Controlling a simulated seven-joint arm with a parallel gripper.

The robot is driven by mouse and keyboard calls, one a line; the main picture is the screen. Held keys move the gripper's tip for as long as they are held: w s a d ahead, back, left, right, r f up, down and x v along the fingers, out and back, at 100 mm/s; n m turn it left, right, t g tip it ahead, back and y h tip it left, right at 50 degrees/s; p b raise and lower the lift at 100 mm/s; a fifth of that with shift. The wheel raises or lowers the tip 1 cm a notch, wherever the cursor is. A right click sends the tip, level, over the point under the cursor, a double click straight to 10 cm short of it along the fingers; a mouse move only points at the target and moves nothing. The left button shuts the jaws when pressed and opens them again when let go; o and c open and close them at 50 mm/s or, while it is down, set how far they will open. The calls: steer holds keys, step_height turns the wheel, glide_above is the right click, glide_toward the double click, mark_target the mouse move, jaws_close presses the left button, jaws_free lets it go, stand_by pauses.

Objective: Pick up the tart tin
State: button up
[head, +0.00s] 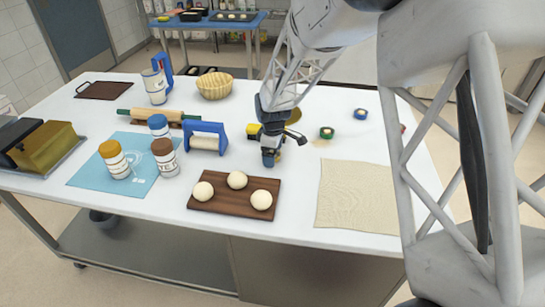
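My gripper (270,157) points down over the middle of the white table, just behind the board with dough balls. Its fingers are small and dark here, and I cannot tell whether they are open or shut. A golden round thing (294,117) shows partly behind my wrist and may be the tart tin; the arm hides much of it. A small brownish patch shows right beside the fingertips, and I cannot tell what it is or whether they touch it.
A dark wooden board (231,208) with three dough balls lies in front. A blue-framed roller (207,138), jars and a rolling pin (158,115) stand left. A beige cloth (358,195) lies right. A green-and-black item (327,132) and a blue one (360,114) sit behind it.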

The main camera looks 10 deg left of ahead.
steer(key=c, duration=1)
steer(key=shift+r, duration=0.1)
steer(key=shift+r, duration=0.75)
step_height(320, 180, up, 2)
steer(key=shift+r, duration=0.1)
steer(key=s+d, duration=0.2)
steer(key=s, duration=0.3)
steer(key=s+d, duration=0.2)
steer(key=s, duration=0.2)
steer(key=s+d+r, duration=0.1)
steer(key=s+d, duration=0.1)
steer(key=s, duration=0.3)
steer(key=shift+s+d, duration=0.25)
steer(key=shift+s, duration=0.05)
